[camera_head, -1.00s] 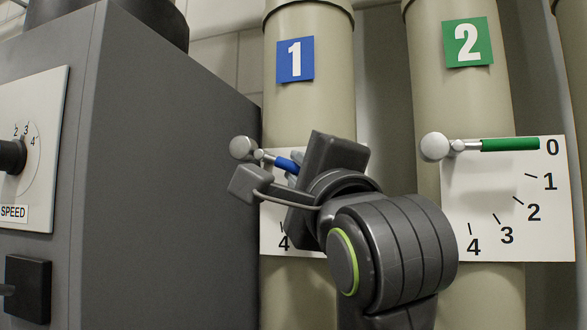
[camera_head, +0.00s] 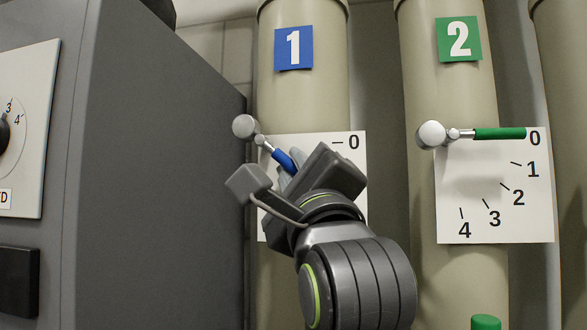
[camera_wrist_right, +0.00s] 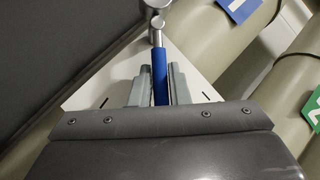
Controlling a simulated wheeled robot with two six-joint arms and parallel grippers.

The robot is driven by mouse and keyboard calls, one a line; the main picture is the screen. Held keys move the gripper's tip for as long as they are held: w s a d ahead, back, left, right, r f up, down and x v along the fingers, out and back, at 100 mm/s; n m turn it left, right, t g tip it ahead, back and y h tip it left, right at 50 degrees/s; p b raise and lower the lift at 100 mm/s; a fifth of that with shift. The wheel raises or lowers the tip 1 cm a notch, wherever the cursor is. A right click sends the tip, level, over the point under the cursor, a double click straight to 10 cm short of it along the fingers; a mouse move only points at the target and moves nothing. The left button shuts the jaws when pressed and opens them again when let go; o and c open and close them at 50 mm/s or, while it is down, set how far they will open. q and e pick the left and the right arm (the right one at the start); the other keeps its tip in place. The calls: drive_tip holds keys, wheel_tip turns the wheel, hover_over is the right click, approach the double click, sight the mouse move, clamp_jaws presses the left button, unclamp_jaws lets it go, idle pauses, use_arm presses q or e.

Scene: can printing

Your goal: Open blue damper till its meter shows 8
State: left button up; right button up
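The blue damper handle (camera_head: 283,160) sits on pipe 1 and slants down to the right from its round grey pivot (camera_head: 244,127). Its white scale plate (camera_head: 350,150) shows 0 at the top right; my gripper hides the other numbers. My right gripper (camera_head: 285,170) covers the handle's lower end. In the right wrist view the blue handle (camera_wrist_right: 160,75) lies between the two grey fingers (camera_wrist_right: 160,88), which are close against its sides. My left gripper is not in view.
Pipe 2 stands to the right with a green handle (camera_head: 499,133) lying level at 0 on its scale plate (camera_head: 470,215). A large grey cabinet (camera_head: 150,170) with a speed dial stands close on the left. A green object (camera_head: 486,322) shows at the bottom edge.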

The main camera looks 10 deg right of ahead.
drive_tip(key=o, duration=0.3)
drive_tip(key=shift+o, duration=0.2)
drive_tip(key=b+v, duration=0.8)
drive_tip(key=v, duration=0.9)
drive_tip(key=shift+f, duration=0.15)
drive_tip(key=shift+s, duration=0.15)
